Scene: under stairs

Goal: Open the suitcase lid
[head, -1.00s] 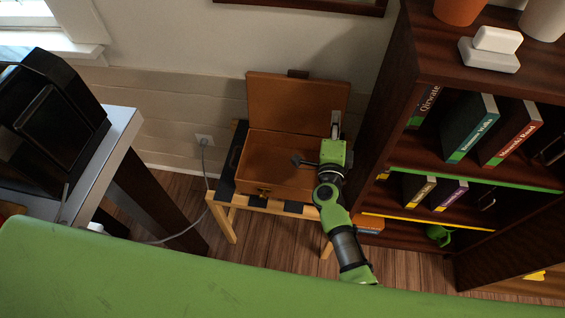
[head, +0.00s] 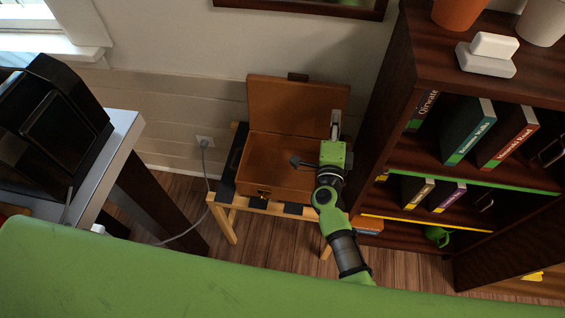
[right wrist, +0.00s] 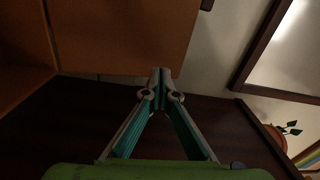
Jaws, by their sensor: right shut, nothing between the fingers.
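The brown suitcase (head: 275,178) sits on a small wooden stand. Its lid (head: 290,105) stands raised at the back, near upright, and the inside of the base is exposed. My right gripper (head: 335,120) is at the right side of the suitcase, close to the lid's right edge. In the right wrist view the fingertips (right wrist: 161,75) are together with nothing between them, and the lid (right wrist: 125,35) fills the upper left. Whether the fingers touch the lid cannot be told. My left gripper is not in view.
A dark bookshelf (head: 400,75) with books stands close to the right of the suitcase and my right arm. A table (head: 115,140) with a black device (head: 50,115) is at the left. A wall with a socket (head: 205,142) is behind the stand (head: 228,222).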

